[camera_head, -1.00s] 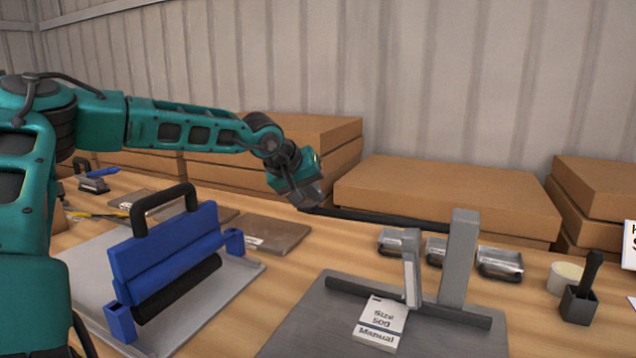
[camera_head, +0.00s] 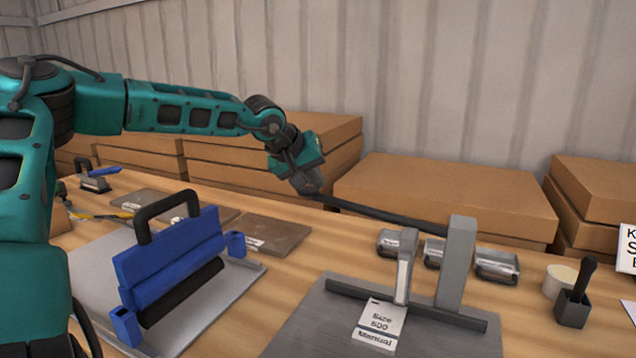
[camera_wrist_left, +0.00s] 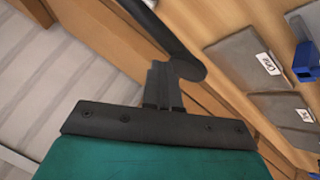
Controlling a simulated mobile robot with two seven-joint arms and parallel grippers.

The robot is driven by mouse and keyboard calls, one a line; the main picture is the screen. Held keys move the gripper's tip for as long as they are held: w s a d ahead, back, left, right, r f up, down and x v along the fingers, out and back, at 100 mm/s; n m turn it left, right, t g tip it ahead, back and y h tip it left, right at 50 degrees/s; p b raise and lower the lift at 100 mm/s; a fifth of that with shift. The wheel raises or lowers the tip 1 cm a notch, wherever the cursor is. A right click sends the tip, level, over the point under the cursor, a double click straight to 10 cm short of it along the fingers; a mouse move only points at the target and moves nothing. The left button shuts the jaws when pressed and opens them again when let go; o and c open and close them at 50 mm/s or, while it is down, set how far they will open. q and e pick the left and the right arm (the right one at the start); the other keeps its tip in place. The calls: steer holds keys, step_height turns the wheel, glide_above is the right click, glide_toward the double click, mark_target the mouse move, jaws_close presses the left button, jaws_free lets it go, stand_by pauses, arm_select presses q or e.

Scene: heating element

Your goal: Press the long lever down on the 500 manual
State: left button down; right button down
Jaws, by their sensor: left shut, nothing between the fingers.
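The 500 manual is a grey press with an upright post (camera_head: 457,262) on a flat grey base (camera_head: 330,320). A "Size 500 Manual" label (camera_head: 378,326) lies on it. Its long black lever (camera_head: 385,214) runs left from the post and slopes up to its free end. My left gripper (camera_head: 310,187) is shut and empty at that free end. In the left wrist view the shut fingers (camera_wrist_left: 163,84) are right beside the lever's rounded end (camera_wrist_left: 187,68); I cannot tell whether they touch. My right gripper is not in view.
A blue device with a black handle (camera_head: 170,250) stands left of the press. Flat brown boxes (camera_head: 445,195) are stacked behind. Small metal pieces (camera_head: 497,265), a tape roll (camera_head: 560,280) and a black-handled tool (camera_head: 575,300) sit to the right.

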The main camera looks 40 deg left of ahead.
arm_select(q)
steer(key=shift+r+p, duration=0.5)
steer(key=shift+r, duration=0.4)
steer(key=shift+r, duration=0.1)
steer(key=r+p, duration=0.2)
steer(key=r, duration=0.1)
steer(key=r+p, duration=0.1)
steer(key=r, duration=0.1)
steer(key=shift+w+d+p, duration=0.1)
steer(key=shift+d+p, duration=0.15)
steer(key=shift+p, duration=0.1)
steer(key=shift+f, duration=0.15)
